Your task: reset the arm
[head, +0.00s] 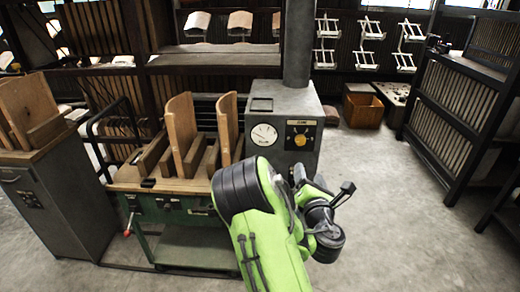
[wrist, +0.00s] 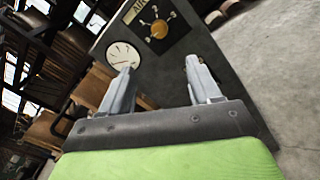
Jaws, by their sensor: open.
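My green and black arm reaches up from the bottom of the head view. Its end, my gripper (head: 347,188), is in front of and to the right of a grey control box (head: 262,100). In the wrist view my gripper (wrist: 158,72) has its two grey fingers wide apart with nothing between them. Beyond the fingers is the grey box face (wrist: 172,68) with a white round gauge (wrist: 122,55) and a yellow-orange dial (wrist: 159,29). The fingers appear apart from the box, but the exact gap cannot be told.
A green-framed bench (head: 185,212) with upright curved wooden boards (head: 181,125) stands left of the box. A grey cabinet (head: 50,205) is at far left. White hangers (head: 367,45) hang at the back. A dark slatted rack (head: 455,95) stands right. The concrete floor (head: 420,220) at right is clear.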

